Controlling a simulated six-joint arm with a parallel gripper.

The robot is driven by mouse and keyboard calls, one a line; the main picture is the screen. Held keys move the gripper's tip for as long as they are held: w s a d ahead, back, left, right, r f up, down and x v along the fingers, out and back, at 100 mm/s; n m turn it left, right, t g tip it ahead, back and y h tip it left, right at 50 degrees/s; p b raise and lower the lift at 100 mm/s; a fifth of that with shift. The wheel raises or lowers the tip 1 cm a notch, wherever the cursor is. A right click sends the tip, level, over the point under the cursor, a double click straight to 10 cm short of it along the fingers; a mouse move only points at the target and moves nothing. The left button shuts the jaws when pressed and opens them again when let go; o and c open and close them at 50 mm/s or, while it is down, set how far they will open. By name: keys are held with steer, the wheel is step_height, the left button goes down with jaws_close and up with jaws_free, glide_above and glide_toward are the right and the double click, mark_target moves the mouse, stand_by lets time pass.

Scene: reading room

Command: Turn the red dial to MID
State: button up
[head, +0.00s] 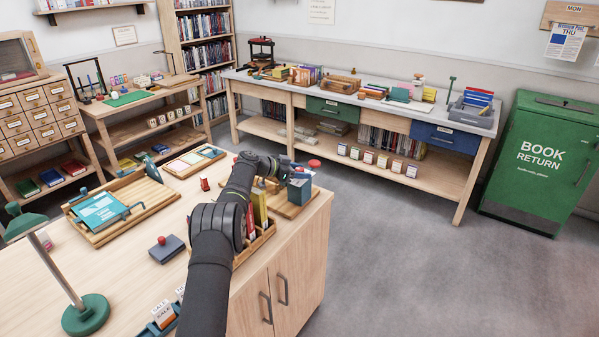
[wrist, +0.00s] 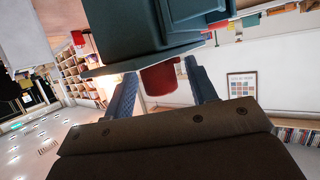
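A red round part, which looks like the red dial (wrist: 160,78), shows between my fingers in the wrist view. It stands against a dark teal box-like body (wrist: 140,35). My gripper (wrist: 160,85) is open around it, with a finger on each side and narrow gaps that look clear. In the head view my gripper (head: 294,168) is at the far right end of the wooden desk, beside a blue-grey box (head: 299,192). A red disc (head: 314,163) shows just above that box. No dial markings or MID label can be read.
A wooden tray with upright books (head: 262,205) stands under my arm. A grey box with a red knob (head: 167,249), a tray with a teal book (head: 100,212) and a green lamp (head: 85,315) are to the left. Open floor lies to the right.

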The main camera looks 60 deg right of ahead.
steer(key=v, duration=1.7)
steer(key=shift+a, duration=0.2)
steer(key=shift+w, duration=0.15)
